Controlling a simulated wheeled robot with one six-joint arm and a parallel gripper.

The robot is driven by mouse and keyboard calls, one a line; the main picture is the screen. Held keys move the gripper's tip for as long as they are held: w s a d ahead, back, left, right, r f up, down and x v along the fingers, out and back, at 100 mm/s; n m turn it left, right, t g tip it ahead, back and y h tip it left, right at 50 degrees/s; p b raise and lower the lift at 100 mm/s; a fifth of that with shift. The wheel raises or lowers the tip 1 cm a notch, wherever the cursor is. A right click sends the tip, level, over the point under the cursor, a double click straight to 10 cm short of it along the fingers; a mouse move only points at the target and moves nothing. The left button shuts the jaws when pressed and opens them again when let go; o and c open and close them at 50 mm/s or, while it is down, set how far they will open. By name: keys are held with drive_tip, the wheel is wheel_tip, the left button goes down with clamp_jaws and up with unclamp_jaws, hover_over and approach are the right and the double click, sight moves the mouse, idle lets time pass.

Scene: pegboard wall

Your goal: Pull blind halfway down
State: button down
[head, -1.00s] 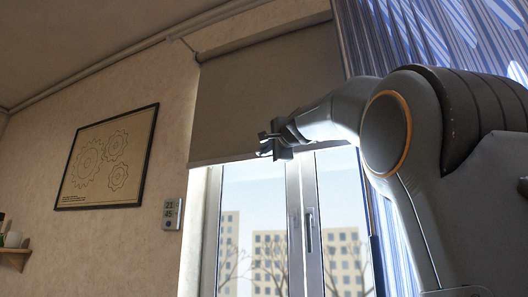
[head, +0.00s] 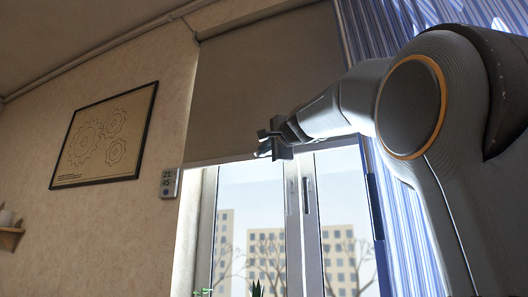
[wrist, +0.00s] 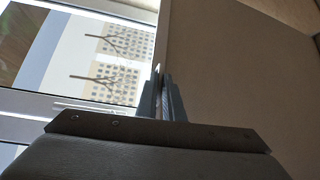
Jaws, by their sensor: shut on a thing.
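The blind (head: 255,90) is a plain grey-brown sheet hanging over the upper part of the window (head: 255,220). Its lower edge sits just above the window handle, and the glass below it is uncovered. In the wrist view the blind (wrist: 235,75) fills the right side, and the fingers (wrist: 161,85) are closed on the pale bottom bar (wrist: 162,38). The fingers hide the gripped part of the bar.
A wall display (head: 169,183) and a framed gear drawing (head: 105,135) are left of the window. A striped blue curtain (head: 405,215) hangs at the right, partly behind my arm. Plant tips (head: 257,289) show at the window's bottom. A small shelf (head: 10,238) is far left.

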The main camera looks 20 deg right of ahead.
drive_tip(key=shift+f, duration=0.2)
drive_tip(key=c, duration=1.9)
unclamp_jaws()
drive_tip(key=s+b, duration=0.1)
drive_tip(key=s, duration=0.6)
drive_tip(key=shift+s+d+f+b, duration=0.2)
drive_tip(key=shift+s+f+b, duration=0.15)
drive_tip(key=shift+f, duration=0.1)
